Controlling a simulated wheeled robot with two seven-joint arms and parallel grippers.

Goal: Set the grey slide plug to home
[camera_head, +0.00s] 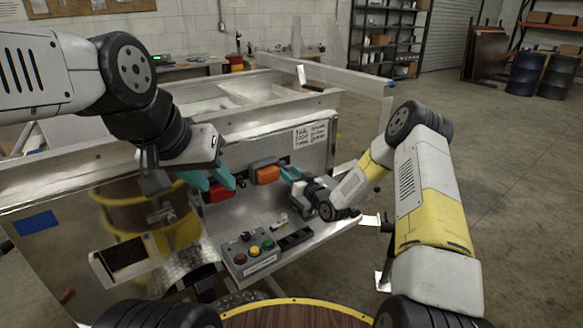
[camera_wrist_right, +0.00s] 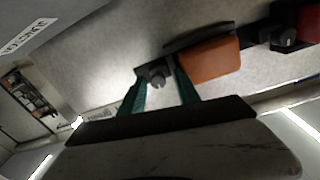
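A small dark grey knob (camera_wrist_right: 157,76), which looks like the grey slide plug, sits on a dark mount on the metal panel, beside an orange block (camera_wrist_right: 210,62). My right gripper (camera_wrist_right: 160,72) has one teal finger on each side of the knob, apart, with a gap around it. In the head view, my right gripper (camera_head: 288,174) is just right of the orange block (camera_head: 266,174) and hides the knob. My left gripper (camera_head: 224,180) is open, its teal fingers apart near a red block (camera_head: 217,191) on the same panel.
A grey button box (camera_head: 252,252) with coloured buttons stands on the metal ledge below the blocks. A printed label (camera_head: 310,135) is on the panel above right. The aluminium trailer frame (camera_head: 330,78) rises behind. The floor at right is clear.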

